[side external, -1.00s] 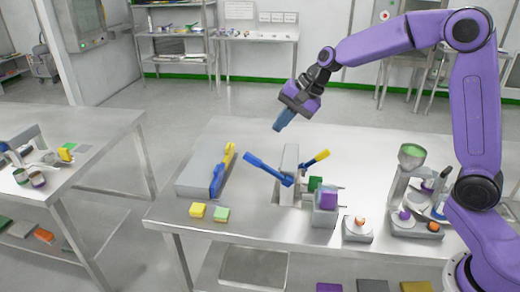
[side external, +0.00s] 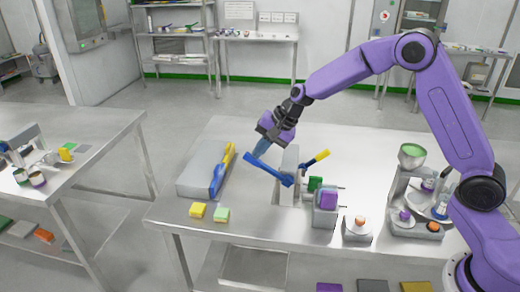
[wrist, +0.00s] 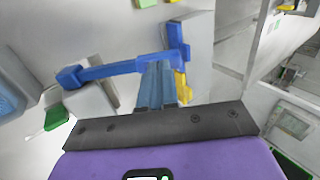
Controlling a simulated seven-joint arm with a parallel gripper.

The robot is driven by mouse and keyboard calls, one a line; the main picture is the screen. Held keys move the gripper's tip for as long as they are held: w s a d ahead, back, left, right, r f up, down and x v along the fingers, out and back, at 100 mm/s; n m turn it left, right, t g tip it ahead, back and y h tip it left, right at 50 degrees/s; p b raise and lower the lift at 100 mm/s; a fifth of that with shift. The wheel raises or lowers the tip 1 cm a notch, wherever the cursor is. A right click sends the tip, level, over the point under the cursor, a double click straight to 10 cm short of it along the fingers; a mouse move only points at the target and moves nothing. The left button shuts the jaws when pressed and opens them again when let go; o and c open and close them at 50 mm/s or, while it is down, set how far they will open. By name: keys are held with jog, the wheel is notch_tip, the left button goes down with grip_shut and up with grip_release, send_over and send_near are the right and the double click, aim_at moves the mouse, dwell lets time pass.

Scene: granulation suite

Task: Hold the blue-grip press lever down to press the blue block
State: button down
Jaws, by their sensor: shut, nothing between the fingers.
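The press (side external: 290,160) is a grey upright on the steel table. Its blue-grip lever (side external: 268,169) slopes up to the left from a blue hub and is raised. In the wrist view the lever (wrist: 110,70) runs from its hub towards my fingers. My gripper (side external: 259,150) is shut and empty, pointing down close to the lever's free end. In the wrist view its fingertips (wrist: 158,70) overlap that end; I cannot tell whether they touch it. A yellow-grip lever (side external: 316,159) rises to the right. I cannot make out the blue block.
A grey box (side external: 200,170) with a blue-and-yellow piece (side external: 217,180) stands left of the press. Yellow (side external: 198,210) and green (side external: 222,215) blocks lie at the front. A device with a green-filled hopper (side external: 411,155) stands right.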

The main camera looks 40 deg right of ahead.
jog(key=shift+w+a, duration=0.1)
jog(key=shift+w+a+f+g+h, duration=0.3)
jog(key=shift+f+g+h, duration=0.05)
jog(key=shift+f, duration=0.1)
jog(key=shift+w+a+f+g+h, duration=0.25)
jog(key=shift+a+f+g+h, duration=0.05)
jog(key=shift+f+g+h, duration=0.1)
jog(key=f, duration=0.1)
jog(key=w+a+f+g+h, duration=0.1)
jog(key=f+g+h, duration=0.1)
jog(key=shift+w+a+f+h, duration=0.2)
jog(key=shift+a+h, duration=0.05)
jog(key=shift+w+f+g, duration=0.1)
jog(key=shift+f+g, duration=0.25)
jog(key=shift+w+a+f, duration=0.1)
jog(key=shift+a+f, duration=0.05)
jog(key=shift+f, duration=0.55)
jog(key=shift+a+f, duration=0.1)
jog(key=shift+f, duration=0.6)
dwell(1.2)
notch_tip(320, 180, up, 15)
send_over(247, 160)
jog(key=w+a, duration=0.1)
jog(key=w, duration=0.2)
jog(key=shift+a+r, duration=0.1)
